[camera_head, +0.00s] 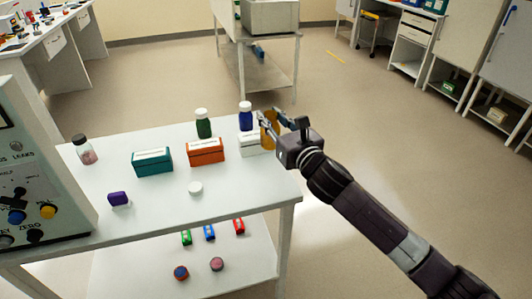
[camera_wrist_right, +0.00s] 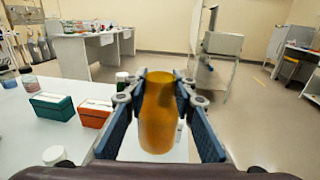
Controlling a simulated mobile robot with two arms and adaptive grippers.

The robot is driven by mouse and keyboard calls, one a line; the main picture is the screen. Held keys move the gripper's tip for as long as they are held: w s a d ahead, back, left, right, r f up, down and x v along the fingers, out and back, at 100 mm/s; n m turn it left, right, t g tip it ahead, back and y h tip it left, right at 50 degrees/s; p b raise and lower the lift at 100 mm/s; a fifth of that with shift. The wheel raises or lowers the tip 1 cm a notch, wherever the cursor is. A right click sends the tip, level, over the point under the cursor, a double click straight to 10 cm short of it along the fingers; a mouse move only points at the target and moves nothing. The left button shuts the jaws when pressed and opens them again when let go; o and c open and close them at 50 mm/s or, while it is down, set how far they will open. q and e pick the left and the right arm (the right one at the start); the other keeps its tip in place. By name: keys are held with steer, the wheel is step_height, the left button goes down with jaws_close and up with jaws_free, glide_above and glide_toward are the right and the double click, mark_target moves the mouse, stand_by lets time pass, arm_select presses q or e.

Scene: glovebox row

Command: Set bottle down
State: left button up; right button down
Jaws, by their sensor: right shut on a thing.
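An amber bottle (camera_head: 268,132) is held in my right gripper (camera_head: 272,120) over the back right part of the white table (camera_head: 160,205). In the right wrist view the amber bottle (camera_wrist_right: 159,115) stands about upright between the two fingers of the right gripper (camera_wrist_right: 158,90), which press on its sides. The bottle's base is hidden in the head view, and I cannot tell whether it touches the tabletop. My left gripper is in neither view.
Close by stand a white box (camera_head: 249,144), a blue bottle (camera_head: 245,120) and a green bottle (camera_head: 203,125). A white cap (camera_head: 195,188) lies in front. The front right tabletop is clear.

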step_height(320, 180, down, 12)
steer(key=shift+r+b, duration=0.15)
steer(key=shift+b, duration=0.25)
steer(key=c, duration=1.6)
jaws_free()
steer(key=shift+r, duration=0.1)
steer(key=v, duration=1)
steer(key=shift+s+d+f+b, duration=0.1)
steer(key=shift+s+f+b, duration=0.1)
steer(key=shift+s+b, duration=0.15)
steer(key=shift+s+d+r, duration=0.1)
steer(key=shift+s+d, duration=0.2)
steer(key=shift+s, duration=0.35)
